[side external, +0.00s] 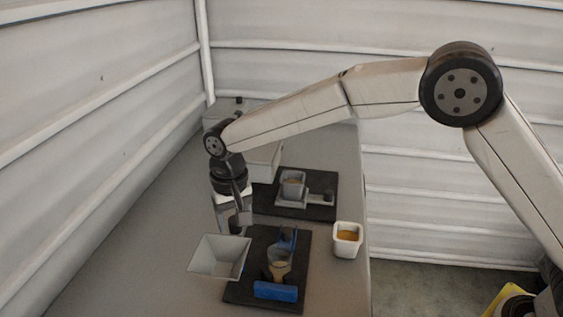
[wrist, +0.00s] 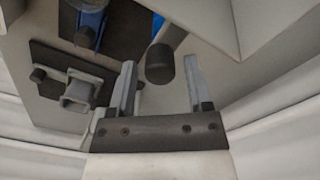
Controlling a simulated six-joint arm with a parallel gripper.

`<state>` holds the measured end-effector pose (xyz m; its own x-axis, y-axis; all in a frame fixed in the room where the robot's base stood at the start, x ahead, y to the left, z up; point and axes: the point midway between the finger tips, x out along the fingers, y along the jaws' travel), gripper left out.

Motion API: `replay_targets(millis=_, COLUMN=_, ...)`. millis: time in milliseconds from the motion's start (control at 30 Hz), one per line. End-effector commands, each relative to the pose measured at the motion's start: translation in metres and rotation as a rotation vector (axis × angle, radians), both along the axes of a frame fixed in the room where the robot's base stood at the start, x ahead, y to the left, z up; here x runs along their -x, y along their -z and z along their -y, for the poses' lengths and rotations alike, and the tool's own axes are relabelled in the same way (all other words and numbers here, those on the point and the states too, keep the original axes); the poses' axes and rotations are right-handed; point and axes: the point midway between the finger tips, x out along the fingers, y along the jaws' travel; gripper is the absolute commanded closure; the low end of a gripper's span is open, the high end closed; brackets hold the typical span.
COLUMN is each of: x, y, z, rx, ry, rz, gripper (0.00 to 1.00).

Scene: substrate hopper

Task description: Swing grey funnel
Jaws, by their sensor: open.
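The grey funnel (side external: 207,256), a wide square hopper, stands at the left of the front black base plate (side external: 240,292). Its pale walls fill the upper right of the wrist view (wrist: 285,25). My gripper (side external: 238,226) points down just behind the funnel. In the wrist view my gripper (wrist: 159,66) is open, with a dark rounded knob (wrist: 160,65) showing between its two fingers. Gaps show on both sides of the knob. I cannot tell how the knob joins the funnel.
Blue parts (side external: 275,292) and a small cup (side external: 279,263) stand on the front plate. A white tub with orange contents (side external: 347,240) is to the right. A rear black plate (side external: 310,211) bears a grey cup (side external: 293,184). The table's left side is clear.

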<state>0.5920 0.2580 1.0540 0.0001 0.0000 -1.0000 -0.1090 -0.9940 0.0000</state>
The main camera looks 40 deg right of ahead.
Motion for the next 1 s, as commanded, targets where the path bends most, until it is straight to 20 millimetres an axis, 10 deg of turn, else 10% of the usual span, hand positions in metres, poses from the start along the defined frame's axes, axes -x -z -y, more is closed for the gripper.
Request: replay_targets(millis=1000, x=0.0, y=0.0, z=0.0, rx=0.0, ry=0.662, rz=0.0, gripper=0.35)
